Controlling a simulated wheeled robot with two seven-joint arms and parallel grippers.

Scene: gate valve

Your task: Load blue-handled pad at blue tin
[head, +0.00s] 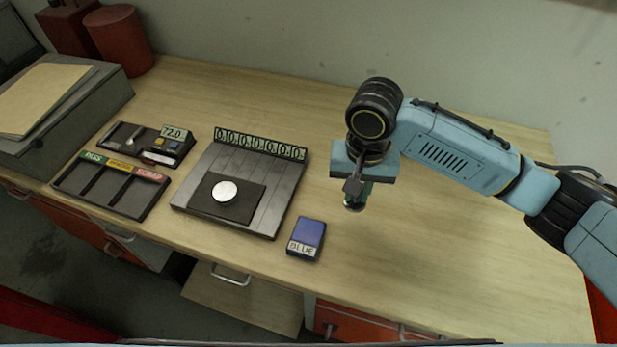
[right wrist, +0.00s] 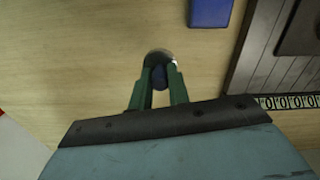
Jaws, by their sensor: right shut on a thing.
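The blue tin (head: 306,238), labelled BLUE, lies near the front edge of the table, right of the grey board. In the right wrist view the blue tin (right wrist: 210,12) is at the top edge, partly cut off. My right gripper (head: 355,197) is above the table, right of and behind the tin. In the right wrist view its green fingers (right wrist: 160,88) are shut on the blue-handled pad (right wrist: 159,77). The fingers hide part of the handle, and the pad shows as a small round end apart from the tin. My left gripper is out of view.
A grey board (head: 281,195) with a number display holds a dark square with a white disc (head: 224,191). Left are a sorting tray (head: 150,204), a device reading 72.0 (head: 128,144) and a grey case (head: 85,125). Red containers (head: 119,40) stand behind. The table's right side is clear.

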